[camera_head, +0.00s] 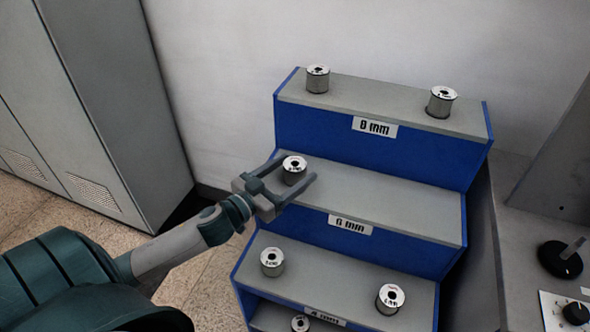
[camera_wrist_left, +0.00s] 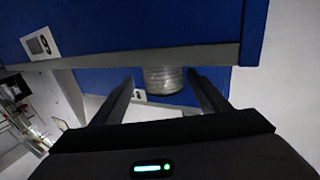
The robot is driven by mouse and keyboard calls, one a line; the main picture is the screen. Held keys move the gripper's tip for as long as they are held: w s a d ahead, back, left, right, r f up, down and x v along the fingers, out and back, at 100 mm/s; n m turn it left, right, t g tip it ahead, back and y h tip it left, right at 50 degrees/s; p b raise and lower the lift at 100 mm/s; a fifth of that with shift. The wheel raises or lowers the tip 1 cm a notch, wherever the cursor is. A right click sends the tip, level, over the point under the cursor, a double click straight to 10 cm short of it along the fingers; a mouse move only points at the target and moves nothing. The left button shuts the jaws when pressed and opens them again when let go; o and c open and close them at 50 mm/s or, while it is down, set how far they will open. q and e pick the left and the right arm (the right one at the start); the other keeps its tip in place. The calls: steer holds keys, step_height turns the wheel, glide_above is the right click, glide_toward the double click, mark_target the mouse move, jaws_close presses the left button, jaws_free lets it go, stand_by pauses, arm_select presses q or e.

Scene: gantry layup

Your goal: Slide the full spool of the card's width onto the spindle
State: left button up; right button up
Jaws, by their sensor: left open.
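A spool (camera_head: 294,171) stands at the left end of the middle shelf, labelled 6 mm. My left gripper (camera_head: 297,169) is open, with its two fingers on either side of this spool. In the left wrist view the spool (camera_wrist_left: 164,80) shows between the spread fingers of the left gripper (camera_wrist_left: 166,90); whether they touch it I cannot tell. Two spools stand on the top 8 mm shelf, one at the left (camera_head: 317,79) and one at the right (camera_head: 441,102). The spindle and the card are not recognisable in view. My right gripper is not in view.
The blue stepped rack (camera_head: 375,152) has grey shelves. Lower spools stand at the left (camera_head: 272,262) and right (camera_head: 390,299), with another (camera_head: 300,323) at the bottom edge. A grey cabinet (camera_head: 120,110) is at the left. A black knob (camera_head: 560,260) sits at the right. The middle shelf's right part is clear.

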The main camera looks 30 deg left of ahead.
mark_target(297, 166)
arm_select(q)
steer(key=shift+w, duration=0.2)
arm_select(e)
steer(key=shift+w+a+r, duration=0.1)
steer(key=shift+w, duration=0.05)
arm_select(q)
steer(key=shift+w, duration=0.65)
steer(key=w+p, duration=0.1)
steer(key=w, duration=0.1)
steer(key=shift+w+f, duration=0.1)
steer(key=shift+w, duration=0.3)
steer(key=shift+w+d+f, duration=0.1)
steer(key=shift+w+d, duration=0.05)
steer(key=shift+w, duration=0.4)
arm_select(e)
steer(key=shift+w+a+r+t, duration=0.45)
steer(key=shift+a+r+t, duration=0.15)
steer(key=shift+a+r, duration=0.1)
arm_select(q)
steer(key=c, duration=1.4)
steer(key=shift+c, duration=0.5)
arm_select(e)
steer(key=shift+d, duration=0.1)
